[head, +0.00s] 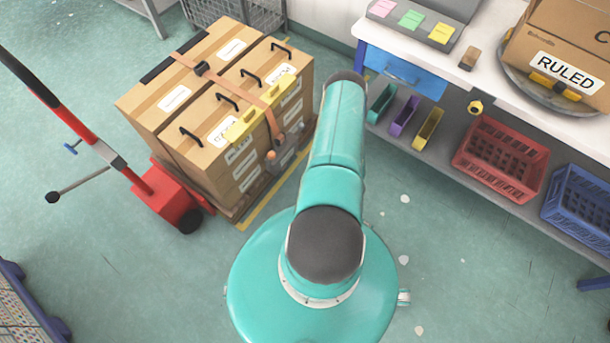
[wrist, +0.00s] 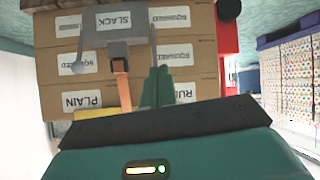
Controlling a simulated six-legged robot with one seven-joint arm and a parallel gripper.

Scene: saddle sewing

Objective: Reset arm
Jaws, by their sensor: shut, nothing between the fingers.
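My teal arm rises from its round base in the head view and reaches toward the boxes; its end hides my gripper there. The same strapped cardboard boxes (head: 215,100) stand left of my arm in the head view. An orange strap (head: 240,82) runs over them, and it also shows in the wrist view (wrist: 121,88). I cannot tell whether the gripper touches the boxes.
A red pallet jack (head: 165,195) stands at the left of the boxes. A workbench (head: 480,75) at the right bears a box labelled RULED (head: 565,60) on a round plate. A red crate (head: 500,155) and a blue crate (head: 580,205) sit on its lower shelf. Open floor lies between.

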